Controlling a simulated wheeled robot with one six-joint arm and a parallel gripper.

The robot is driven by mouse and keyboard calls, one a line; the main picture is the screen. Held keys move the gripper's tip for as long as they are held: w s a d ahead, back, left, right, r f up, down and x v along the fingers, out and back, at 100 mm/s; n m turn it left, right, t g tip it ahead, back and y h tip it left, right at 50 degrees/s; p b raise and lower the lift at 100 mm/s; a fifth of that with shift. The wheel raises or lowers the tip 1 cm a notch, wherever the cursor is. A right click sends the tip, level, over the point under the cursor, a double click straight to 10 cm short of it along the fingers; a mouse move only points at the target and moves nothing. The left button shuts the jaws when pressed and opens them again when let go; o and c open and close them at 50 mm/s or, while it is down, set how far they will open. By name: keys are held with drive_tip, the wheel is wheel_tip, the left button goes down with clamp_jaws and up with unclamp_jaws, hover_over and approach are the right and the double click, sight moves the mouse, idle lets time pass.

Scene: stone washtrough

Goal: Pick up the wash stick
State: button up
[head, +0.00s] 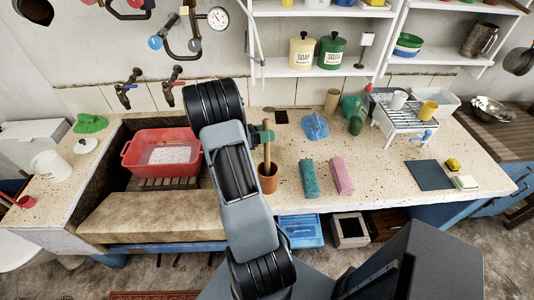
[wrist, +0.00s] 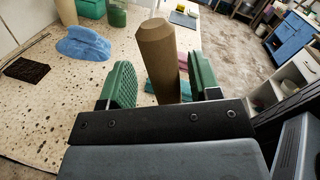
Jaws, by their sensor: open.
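The wash stick (head: 267,155) is a brown wooden rod standing nearly upright in a small terracotta pot (head: 268,180) on the speckled counter. My gripper (head: 263,134) is at the stick's upper part, above the pot. In the wrist view, my gripper (wrist: 163,80) is open, with one green finger on each side of the wash stick (wrist: 165,62). A small gap shows between the stick and each finger. The stick's lower end is hidden inside the pot.
A teal bundle (head: 309,179) and a pink bundle (head: 342,176) lie right of the pot. A blue cloth (head: 315,126) lies behind. The stone trough with a red basin (head: 140,147) is at the left. A wire rack (head: 405,117) stands at the right.

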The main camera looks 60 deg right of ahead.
drive_tip(key=shift+s+a+r, duration=0.1)
drive_tip(key=shift+a, duration=0.05)
drive_tip(key=c, duration=1)
drive_tip(key=shift+r, duration=0.15)
